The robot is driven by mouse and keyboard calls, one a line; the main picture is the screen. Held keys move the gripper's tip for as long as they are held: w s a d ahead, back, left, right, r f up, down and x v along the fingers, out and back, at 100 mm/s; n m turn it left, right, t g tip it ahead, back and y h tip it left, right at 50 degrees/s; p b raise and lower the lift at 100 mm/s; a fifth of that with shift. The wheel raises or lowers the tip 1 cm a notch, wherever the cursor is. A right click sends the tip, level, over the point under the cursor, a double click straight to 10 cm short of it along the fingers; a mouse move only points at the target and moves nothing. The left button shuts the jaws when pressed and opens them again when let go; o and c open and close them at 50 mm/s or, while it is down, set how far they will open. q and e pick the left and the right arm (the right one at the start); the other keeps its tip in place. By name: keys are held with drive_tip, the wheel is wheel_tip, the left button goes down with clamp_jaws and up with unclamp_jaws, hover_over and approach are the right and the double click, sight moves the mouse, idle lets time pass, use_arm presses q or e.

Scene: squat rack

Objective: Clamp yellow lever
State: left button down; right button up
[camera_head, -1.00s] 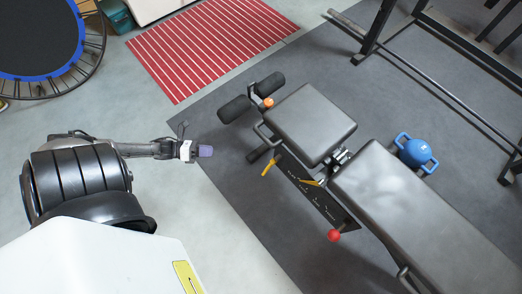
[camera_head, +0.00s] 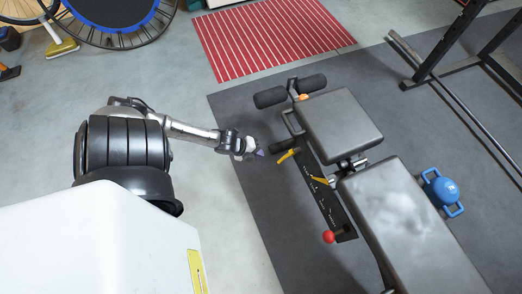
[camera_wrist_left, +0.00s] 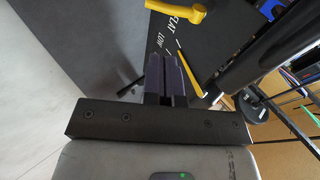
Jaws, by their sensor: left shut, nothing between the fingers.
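A yellow lever (camera_head: 288,155) sticks out from the black side plate (camera_head: 318,188) of the weight bench. In the left wrist view the yellow lever (camera_wrist_left: 178,10) shows at the top, partly cut off, with its round end near "FLAT" lettering on the plate. A second, thin yellow piece (camera_head: 321,181) sits further along the plate; a yellow strip (camera_wrist_left: 190,75) shows behind the fingers. My left gripper (camera_head: 260,153) is just left of the lever, apart from it. Its dark fingers (camera_wrist_left: 165,80) are together and empty, pointing toward the plate. My right gripper is not in view.
The bench has a black seat pad (camera_head: 338,122), a long pad (camera_head: 412,225), foam rollers (camera_head: 270,97) and a red knob (camera_head: 328,237). The floor left of the bench is clear.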

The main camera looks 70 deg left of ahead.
sight(281, 159)
use_arm(q)
drive_tip(key=b+x, duration=0.2)
drive_tip(key=x, duration=0.1)
drive_tip(key=b+x, duration=0.2)
drive_tip(key=x, duration=0.1)
drive_tip(key=b+x, duration=0.3)
drive_tip(key=x, duration=0.1)
drive_tip(key=shift+a, duration=0.25)
drive_tip(key=shift+w+f+b, duration=0.45)
drive_tip(key=shift+w+b, duration=0.1)
drive_tip(key=shift+w, duration=0.15)
